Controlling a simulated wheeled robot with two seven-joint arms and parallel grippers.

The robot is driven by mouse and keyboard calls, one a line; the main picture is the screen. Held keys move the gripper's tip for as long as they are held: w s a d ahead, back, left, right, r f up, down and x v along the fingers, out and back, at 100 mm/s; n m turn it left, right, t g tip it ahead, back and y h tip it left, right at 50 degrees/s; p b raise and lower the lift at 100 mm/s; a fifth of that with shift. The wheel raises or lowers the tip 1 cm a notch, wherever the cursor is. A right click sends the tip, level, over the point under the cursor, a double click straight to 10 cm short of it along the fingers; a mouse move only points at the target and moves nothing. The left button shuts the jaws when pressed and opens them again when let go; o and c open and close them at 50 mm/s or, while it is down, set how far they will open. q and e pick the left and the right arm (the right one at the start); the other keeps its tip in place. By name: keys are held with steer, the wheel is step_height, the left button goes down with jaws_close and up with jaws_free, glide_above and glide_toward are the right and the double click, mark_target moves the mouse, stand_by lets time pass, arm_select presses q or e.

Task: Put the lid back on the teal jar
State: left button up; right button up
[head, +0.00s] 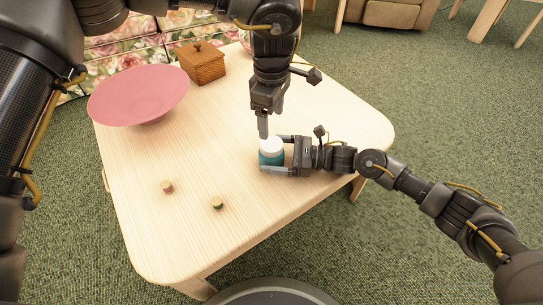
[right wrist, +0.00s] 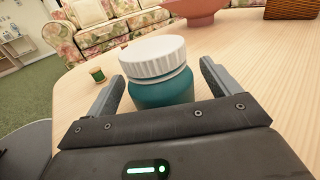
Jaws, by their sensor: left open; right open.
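The teal jar (head: 271,158) stands upright near the right side of the table, and it fills the middle of the right wrist view (right wrist: 163,92). The white ribbed lid (head: 271,146) is on top of the jar's mouth; in the right wrist view the lid (right wrist: 153,57) covers the opening, and I cannot tell whether it is screwed down. My right gripper (head: 277,155) is open, its fingers on either side of the jar, with a gap visible at the left finger. My left gripper (head: 263,132) points down just above and behind the lid, open and holding nothing visible.
A wide pink bowl (head: 138,94) and a wooden box (head: 202,63) stand at the back of the table (head: 180,235). Two small spools, one reddish (head: 167,187) and one green (head: 217,203), sit at the front left. The table's front middle is otherwise clear.

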steer(key=shift+w+a, duration=0.1)
steer(key=shift+a, duration=0.45)
steer(key=shift+c, duration=0.2)
